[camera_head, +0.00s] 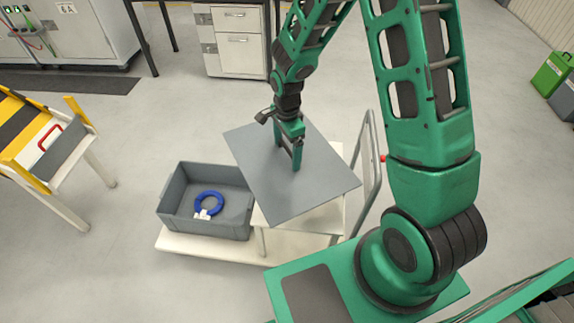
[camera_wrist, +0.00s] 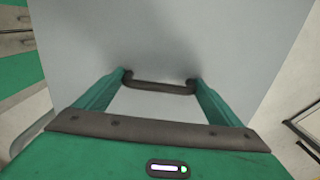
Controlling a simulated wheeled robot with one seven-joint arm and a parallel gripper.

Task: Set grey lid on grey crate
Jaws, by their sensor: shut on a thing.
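The grey lid (camera_head: 268,185) is a flat grey panel to the right of the crate, above a small pale table; I cannot tell whether it touches the table. It fills most of the wrist view (camera_wrist: 200,40). My gripper (camera_head: 297,165) is shut on the lid's dark handle (camera_wrist: 160,88), which shows between the fingers in the wrist view. The grey crate (camera_head: 172,202) stands open on a low pale platform, left of the lid. Inside it lies a blue ring-shaped cable coil (camera_head: 207,203) with a white part.
The pale table (camera_head: 325,217) and a metal push-handle frame (camera_head: 370,165) stand beside the lid. A yellow-and-black striped stand (camera_head: 45,135) is at the left. A white drawer cabinet (camera_head: 238,45) is behind. Open floor lies between.

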